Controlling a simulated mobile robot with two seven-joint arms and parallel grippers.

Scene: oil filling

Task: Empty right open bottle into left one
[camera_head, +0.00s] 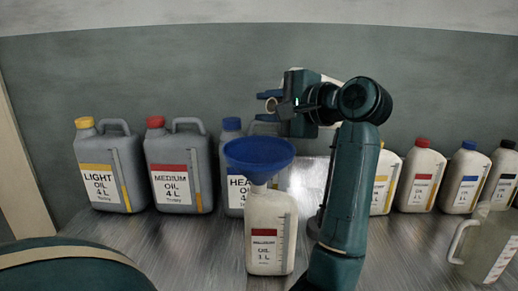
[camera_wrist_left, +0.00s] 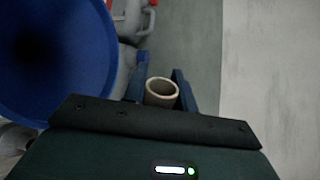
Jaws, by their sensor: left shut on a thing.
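A white 1 L bottle (camera_head: 266,215) with a red-marked label stands upright on the table, a wide blue funnel (camera_head: 259,153) in its neck. The funnel also fills the left of the left wrist view (camera_wrist_left: 50,55). My left gripper (camera_head: 273,101) is shut on the open bottle, above and slightly right of the funnel. The bottle's round open mouth (camera_wrist_left: 162,92) shows between the two fingers in the wrist view and points left in the head view. A small pale part of its body (camera_head: 330,80) shows behind my wrist; the rest is hidden. My right gripper is not in view.
Grey 4 L canisters with yellow (camera_head: 103,165), red (camera_head: 180,165) and blue (camera_head: 232,130) caps stand at the back left. Several capped white bottles (camera_head: 421,178) line the back right. A clear jug (camera_head: 490,245) stands at the right edge. The front-left table (camera_head: 185,250) is bare.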

